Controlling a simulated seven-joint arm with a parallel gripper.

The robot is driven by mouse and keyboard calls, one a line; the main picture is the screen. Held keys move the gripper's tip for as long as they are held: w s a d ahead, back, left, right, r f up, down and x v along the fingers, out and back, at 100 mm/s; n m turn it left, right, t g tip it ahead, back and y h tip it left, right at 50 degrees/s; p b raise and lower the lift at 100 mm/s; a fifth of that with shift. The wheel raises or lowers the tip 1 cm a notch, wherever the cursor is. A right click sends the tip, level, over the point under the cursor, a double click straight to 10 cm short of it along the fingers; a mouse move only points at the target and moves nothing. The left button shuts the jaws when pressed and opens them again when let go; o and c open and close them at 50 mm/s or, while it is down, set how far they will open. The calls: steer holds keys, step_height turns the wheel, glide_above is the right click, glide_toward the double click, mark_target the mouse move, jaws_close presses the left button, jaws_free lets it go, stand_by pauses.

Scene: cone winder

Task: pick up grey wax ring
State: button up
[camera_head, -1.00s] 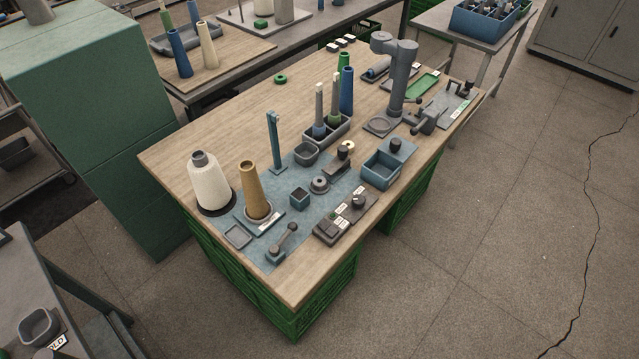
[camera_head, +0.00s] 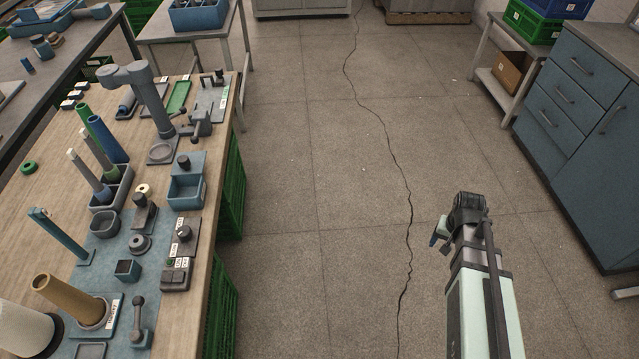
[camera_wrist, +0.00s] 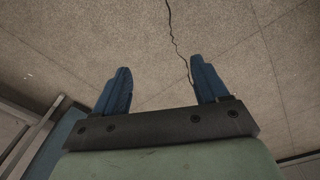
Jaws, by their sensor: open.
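A small round grey piece with a dark centre (camera_head: 140,243), which looks like the grey wax ring, lies on the blue-grey mat (camera_head: 104,256) on the wooden workbench at the left of the head view. My gripper (camera_head: 440,236) is far to the right of it, beyond the bench edge and over open floor. In the wrist view my gripper (camera_wrist: 160,72) has its two blue fingers spread wide, with only floor between them. The ring does not show in the wrist view.
Around the ring stand a small blue box (camera_head: 127,270), a dark stand with a cream ring (camera_head: 144,189), a button panel (camera_head: 177,273) and a lever (camera_head: 139,318). A tan cone (camera_head: 68,300) stands nearer. Blue drawers (camera_head: 590,110) are at right. Floor between is clear.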

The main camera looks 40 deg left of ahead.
steer(key=s+a+r+n, duration=0.1)
steer(key=s+a+r, duration=0.1)
steer(key=a, duration=0.6)
steer(key=s+a+r+n, duration=0.1)
steer(key=s+a+r, duration=0.1)
steer(key=a, duration=0.5)
steer(key=s+a+r+n, duration=0.1)
steer(key=s+a+r, duration=0.1)
steer(key=a, duration=0.6)
steer(key=s+a+r+n+t+y, duration=0.1)
steer(key=s+a+r, duration=0.1)
steer(key=s+a, duration=0.55)
steer(key=s+a+r+n, duration=0.1)
steer(key=s+a+r, duration=0.3)
steer(key=a, duration=0.6)
steer(key=n+y, duration=0.2)
steer(key=n, duration=0.1)
glide_toward(136, 241)
steer(key=x, duration=0.3)
steer(key=shift+d+f, duration=0.15)
steer(key=shift+a+x, duration=0.2)
steer(key=shift+x, duration=2.45)
